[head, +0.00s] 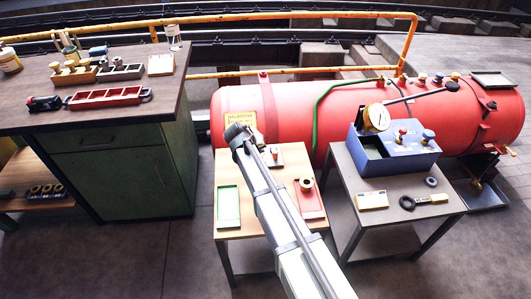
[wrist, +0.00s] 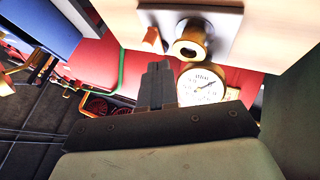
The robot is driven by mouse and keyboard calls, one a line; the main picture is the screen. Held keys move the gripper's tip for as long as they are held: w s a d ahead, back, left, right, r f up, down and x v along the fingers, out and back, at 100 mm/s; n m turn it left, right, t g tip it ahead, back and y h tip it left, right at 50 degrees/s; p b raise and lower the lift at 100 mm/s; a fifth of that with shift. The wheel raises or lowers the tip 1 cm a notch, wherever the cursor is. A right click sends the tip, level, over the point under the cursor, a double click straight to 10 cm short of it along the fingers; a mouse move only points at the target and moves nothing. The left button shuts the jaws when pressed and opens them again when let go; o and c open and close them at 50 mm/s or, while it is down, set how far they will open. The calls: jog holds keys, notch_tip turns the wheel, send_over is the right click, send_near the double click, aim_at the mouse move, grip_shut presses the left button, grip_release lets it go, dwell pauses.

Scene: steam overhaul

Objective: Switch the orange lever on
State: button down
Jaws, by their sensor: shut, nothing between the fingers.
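My gripper (head: 240,132) is above the back left part of the small wooden table in the head view, close in front of the red boiler. In the wrist view its dark fingers (wrist: 157,72) are together with nothing between them. A small orange piece (wrist: 152,40), which looks like the lever, stands on a pale plate (wrist: 225,25) beside a brass round fitting (wrist: 190,40). The fingertips appear just below it in that picture; I cannot tell whether they touch. In the head view a small plate (head: 273,162) with a dark upright part lies right of my gripper; the orange is unclear there.
The red boiler (head: 350,105) runs behind the table. A green tray (head: 228,207) and a red plate (head: 312,205) lie on the wooden table (head: 245,168). A blue box (head: 395,160) with a gauge stands at right. A workbench (head: 30,100) stands at left.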

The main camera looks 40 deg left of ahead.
aim_at(276, 155)
jog(key=x, duration=0.9)
jog(key=shift+w+f, duration=0.25)
jog(key=shift+f, duration=0.05)
jog(key=shift+w+d+n+y, duration=0.1)
jog(key=shift+d+n+y, duration=0.2)
jog(key=shift+d+n, duration=0.15)
jog(key=shift+w+d+n+y, duration=0.1)
jog(key=shift+d+n+y, duration=0.2)
jog(key=shift+n, duration=0.15)
jog(key=shift+w+d+n+g+y, duration=0.3)
jog(key=shift+w+d+n+y, duration=0.25)
jog(key=shift+n, duration=0.45)
jog(key=w+n+y, duration=0.1)
jog(key=n, duration=0.1)
jog(key=w+d+n+g+y, duration=0.1)
jog(key=n, duration=0.1)
jog(key=shift+d, duration=0.35)
jog(key=shift+w+d+n+g+y, duration=0.2)
jog(key=shift+w+n+g+y, duration=0.3)
jog(key=shift+n, duration=0.3)
jog(key=shift+w+d, duration=0.25)
jog(key=shift+w, duration=0.65)
jog(key=shift+w+d, duration=0.1)
jog(key=shift+w, duration=0.15)
jog(key=shift+r, duration=0.15)
